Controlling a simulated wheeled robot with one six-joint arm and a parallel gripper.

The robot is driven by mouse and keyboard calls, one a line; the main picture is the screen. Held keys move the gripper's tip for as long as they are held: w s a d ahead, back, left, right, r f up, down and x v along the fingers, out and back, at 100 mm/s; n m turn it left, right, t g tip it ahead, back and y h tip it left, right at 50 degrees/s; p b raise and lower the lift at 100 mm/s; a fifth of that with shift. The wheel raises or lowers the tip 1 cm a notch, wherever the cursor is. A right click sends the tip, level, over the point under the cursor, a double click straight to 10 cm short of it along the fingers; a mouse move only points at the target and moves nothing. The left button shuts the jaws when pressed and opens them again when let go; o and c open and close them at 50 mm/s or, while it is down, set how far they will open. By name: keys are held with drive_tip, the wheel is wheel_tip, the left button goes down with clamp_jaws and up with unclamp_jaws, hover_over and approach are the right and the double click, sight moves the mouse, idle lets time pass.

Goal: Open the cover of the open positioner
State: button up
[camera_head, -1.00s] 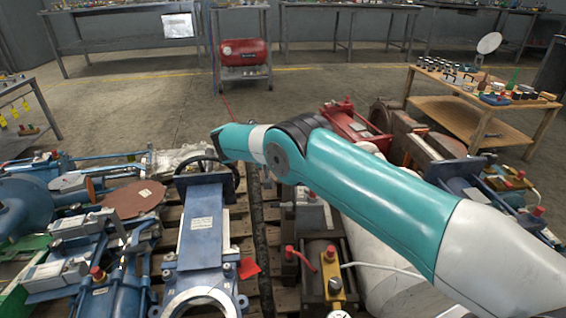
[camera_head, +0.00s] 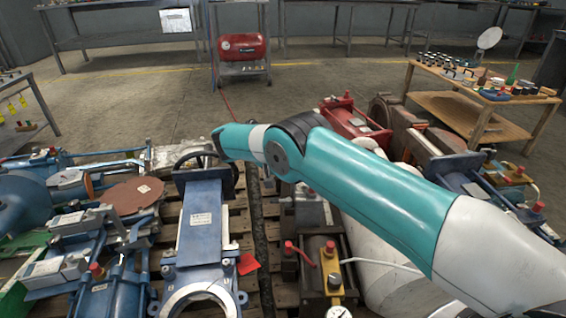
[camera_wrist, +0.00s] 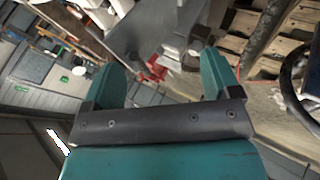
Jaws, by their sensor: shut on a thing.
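My gripper (camera_wrist: 160,62) shows in the wrist view as two teal fingers on a dark bar. A grey plate-like part (camera_wrist: 140,30) lies between and beyond the fingertips, and the jaws are shut on a part there. I cannot tell for sure that it is the positioner's cover. In the head view my gripper is hidden behind the end of my teal arm, close to a black handwheel. Grey box-shaped units (camera_head: 80,219) sit on the blue actuators at the left. I cannot tell which one is the open positioner.
A blue valve (camera_head: 200,228) lies on a wooden pallet below my arm. A red-capped actuator (camera_head: 325,262) stands right of it. A wooden table (camera_head: 470,115) with small parts is at the right. A red tank (camera_head: 243,47) stands at the back. The middle floor is clear.

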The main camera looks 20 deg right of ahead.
drive_tip(key=shift+p+v, duration=1.55)
drive_tip(key=shift+v, duration=2.2)
drive_tip(key=c, duration=0.5)
